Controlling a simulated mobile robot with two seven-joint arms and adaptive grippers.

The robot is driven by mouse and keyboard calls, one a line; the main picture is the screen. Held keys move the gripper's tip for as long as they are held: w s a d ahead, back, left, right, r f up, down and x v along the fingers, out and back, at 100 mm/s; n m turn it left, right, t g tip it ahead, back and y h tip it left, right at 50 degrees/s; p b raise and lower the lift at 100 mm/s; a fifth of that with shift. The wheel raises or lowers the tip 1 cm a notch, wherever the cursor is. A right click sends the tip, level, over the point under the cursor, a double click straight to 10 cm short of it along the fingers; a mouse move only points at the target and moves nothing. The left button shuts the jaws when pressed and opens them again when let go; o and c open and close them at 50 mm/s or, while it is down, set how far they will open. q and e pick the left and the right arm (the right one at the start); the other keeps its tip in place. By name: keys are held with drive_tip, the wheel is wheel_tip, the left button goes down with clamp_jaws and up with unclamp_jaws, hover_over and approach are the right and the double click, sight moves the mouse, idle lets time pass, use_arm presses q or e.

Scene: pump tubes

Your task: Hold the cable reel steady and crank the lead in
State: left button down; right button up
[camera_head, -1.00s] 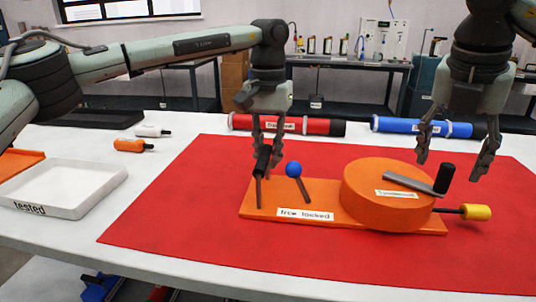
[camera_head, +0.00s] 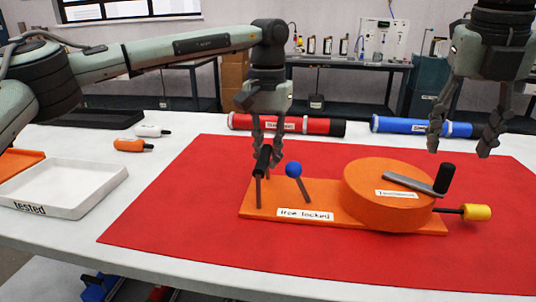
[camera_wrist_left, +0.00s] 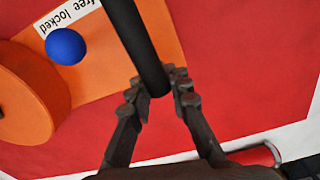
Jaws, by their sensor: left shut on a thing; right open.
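The cable reel is an orange drum (camera_head: 388,205) on an orange base (camera_head: 255,210) labelled "free locked". A grey crank arm (camera_head: 412,184) with an upright black knob (camera_head: 445,179) lies across its top. A yellow plug (camera_head: 477,212) on a short dark stem sticks out at the right. A lever with a blue ball (camera_head: 293,169) leans left near the label; the ball also shows in the left wrist view (camera_wrist_left: 66,46). My left gripper (camera_head: 266,146) is shut on the black handle (camera_wrist_left: 143,45) at the base's left end. My right gripper (camera_head: 460,146) is open and empty above the crank knob.
The reel stands on a red mat (camera_head: 180,230). A red tube (camera_head: 318,127) and a blue tube (camera_head: 400,126) lie behind it. A white tray (camera_head: 80,200) labelled "tested" and an orange and a white small item are at left. The mat's front is clear.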

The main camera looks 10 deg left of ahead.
sight(451, 166)
drive_tip(key=shift+w+f+n+g+y, duration=0.1)
drive_tip(key=shift+w+f+n+y, duration=0.15)
drive_tip(key=shift+f+n, duration=1.05)
drive_tip(key=shift+w+f+n+g+y, duration=0.1)
drive_tip(key=shift+f+n+y, duration=0.25)
drive_tip(key=shift+f+n, duration=1)
drive_tip(key=shift+w+f+n+g+y, duration=0.1)
drive_tip(key=shift+w+f+n+y, duration=0.15)
drive_tip(key=shift+f+n, duration=1.05)
drive_tip(key=shift+r, duration=0.15)
drive_tip(key=shift+c, duration=0.2)
drive_tip(key=shift+s, duration=0.1)
clamp_jaws()
